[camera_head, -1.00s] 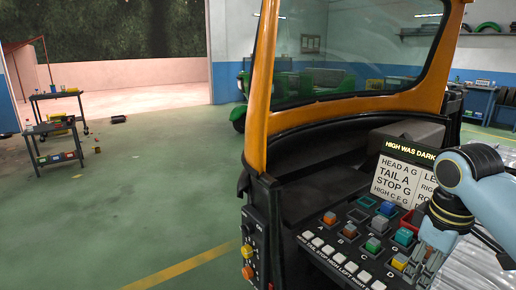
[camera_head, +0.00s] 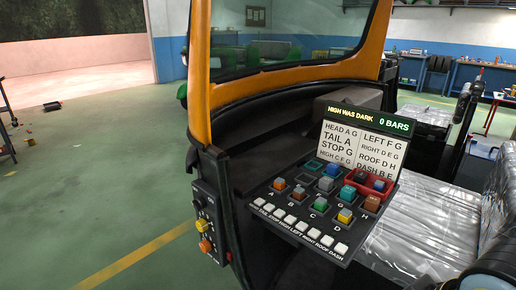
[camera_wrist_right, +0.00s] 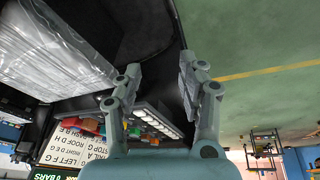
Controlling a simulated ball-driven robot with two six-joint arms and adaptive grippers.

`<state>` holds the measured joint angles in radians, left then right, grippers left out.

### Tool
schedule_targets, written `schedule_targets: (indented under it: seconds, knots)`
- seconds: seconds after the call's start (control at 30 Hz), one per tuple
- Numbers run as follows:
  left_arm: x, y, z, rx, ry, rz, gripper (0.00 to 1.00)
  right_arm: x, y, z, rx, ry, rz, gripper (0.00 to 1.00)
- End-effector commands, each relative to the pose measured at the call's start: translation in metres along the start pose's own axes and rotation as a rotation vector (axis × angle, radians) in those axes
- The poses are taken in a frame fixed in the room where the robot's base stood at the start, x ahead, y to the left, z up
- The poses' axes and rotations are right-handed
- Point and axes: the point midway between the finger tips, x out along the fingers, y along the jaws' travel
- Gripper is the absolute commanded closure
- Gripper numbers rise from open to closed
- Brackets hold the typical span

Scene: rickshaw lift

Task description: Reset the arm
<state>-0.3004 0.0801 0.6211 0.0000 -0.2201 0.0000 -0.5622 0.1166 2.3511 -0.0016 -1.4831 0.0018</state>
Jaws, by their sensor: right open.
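My right gripper (camera_wrist_right: 160,72) is open and empty in the right wrist view, its two grey fingers apart. In the head view only part of my right arm shows at the lower right edge, and the gripper itself cannot be made out there. The black control panel (camera_head: 258,200) carries several coloured blocks and a row of white keys. It also shows upside down in the right wrist view (camera_wrist_right: 172,112), behind the fingers. Nothing is between the fingertips. My left gripper is in neither view.
The rickshaw's orange windscreen frame (camera_head: 199,90) stands at the panel's back left. A lettered board (camera_head: 362,140) reads "HIGH WAS DARK" and "0 BARS". Silver wrapped seats (camera_head: 420,215) lie to the right. Green floor (camera_head: 90,210) at left is open.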

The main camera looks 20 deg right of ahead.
Motion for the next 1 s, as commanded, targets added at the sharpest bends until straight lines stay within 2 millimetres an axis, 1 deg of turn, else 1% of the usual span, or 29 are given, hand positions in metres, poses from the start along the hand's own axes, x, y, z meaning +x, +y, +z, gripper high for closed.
schedule_targets:
  seconds: [0.03, 0.17, 0.27, 0.37, 0.4, 0.47, 0.5, 0.57, 0.6, 0.67, 0.7, 0.77, 0.8, 0.83, 0.9, 1.0]
  knots:
    - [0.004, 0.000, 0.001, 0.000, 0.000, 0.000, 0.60, 0.017, 0.000, 0.004, 0.001, -0.009, 0.000, 0.60]
    - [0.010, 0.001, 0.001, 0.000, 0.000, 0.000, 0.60, 0.059, -0.001, 0.013, 0.004, -0.026, -0.001, 0.60]
    - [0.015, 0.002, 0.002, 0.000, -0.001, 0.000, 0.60, 0.095, -0.002, 0.024, 0.006, -0.040, -0.002, 0.60]
    - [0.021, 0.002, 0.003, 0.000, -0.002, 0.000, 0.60, 0.137, -0.003, 0.041, 0.009, -0.057, -0.002, 0.60]
    - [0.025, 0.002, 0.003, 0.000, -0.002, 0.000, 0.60, 0.156, -0.003, 0.050, 0.011, -0.066, -0.003, 0.60]
    - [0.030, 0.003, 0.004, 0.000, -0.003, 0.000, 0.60, 0.188, -0.004, 0.067, 0.014, -0.081, -0.003, 0.60]
    - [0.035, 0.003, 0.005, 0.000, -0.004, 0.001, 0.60, 0.212, -0.005, 0.082, 0.016, -0.091, -0.004, 0.60]
    - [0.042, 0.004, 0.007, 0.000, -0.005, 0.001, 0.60, 0.249, -0.007, 0.110, 0.019, -0.111, -0.005, 0.60]
    - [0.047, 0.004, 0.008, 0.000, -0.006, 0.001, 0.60, 0.273, -0.008, 0.131, 0.021, -0.123, -0.006, 0.60]
    - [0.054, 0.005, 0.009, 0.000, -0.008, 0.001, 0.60, 0.305, -0.011, 0.164, 0.025, -0.141, -0.007, 0.60]
    - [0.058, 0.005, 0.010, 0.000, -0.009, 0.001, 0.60, 0.323, -0.013, 0.188, 0.027, -0.154, -0.008, 0.60]
    - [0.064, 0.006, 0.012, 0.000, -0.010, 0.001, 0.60, 0.346, -0.016, 0.222, 0.030, -0.170, -0.010, 0.60]
    - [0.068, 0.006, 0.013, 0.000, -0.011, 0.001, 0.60, 0.357, -0.018, 0.244, 0.032, -0.180, -0.011, 0.60]
    - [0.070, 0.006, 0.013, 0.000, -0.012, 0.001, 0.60, 0.364, -0.019, 0.259, 0.033, -0.187, -0.012, 0.60]
    - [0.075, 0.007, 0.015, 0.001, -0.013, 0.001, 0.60, 0.375, -0.022, 0.290, 0.036, -0.200, -0.014, 0.60]
    - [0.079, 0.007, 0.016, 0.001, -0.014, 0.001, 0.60, 0.382, -0.026, 0.321, 0.038, -0.213, -0.016, 0.60]
